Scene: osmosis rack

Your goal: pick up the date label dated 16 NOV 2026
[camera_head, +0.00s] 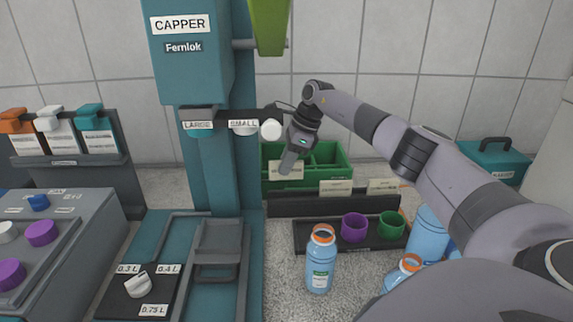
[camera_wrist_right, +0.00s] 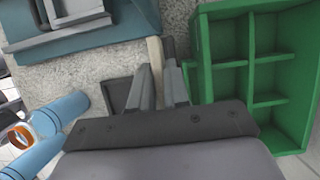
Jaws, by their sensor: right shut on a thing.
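My right gripper (camera_head: 289,164) reaches in from the right to the front of the green divided box. It is shut on a cream date label (camera_head: 297,172), whose print is too small to read. In the right wrist view the label shows edge-on as a pale strip (camera_wrist_right: 155,58) between the fingers of the right gripper (camera_wrist_right: 159,66). Two more cream labels, a middle one (camera_head: 335,187) and a right one (camera_head: 382,186), stand on the dark rack; I cannot read their dates. My left gripper is not in view.
The green box (camera_head: 340,172) stands behind the labels. In front are a dark tray (camera_head: 308,236) with a purple cup (camera_head: 354,228) and a green cup (camera_head: 391,225), and a blue bottle (camera_head: 320,272) with an orange ring. The teal capper (camera_head: 190,75) rises on the left.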

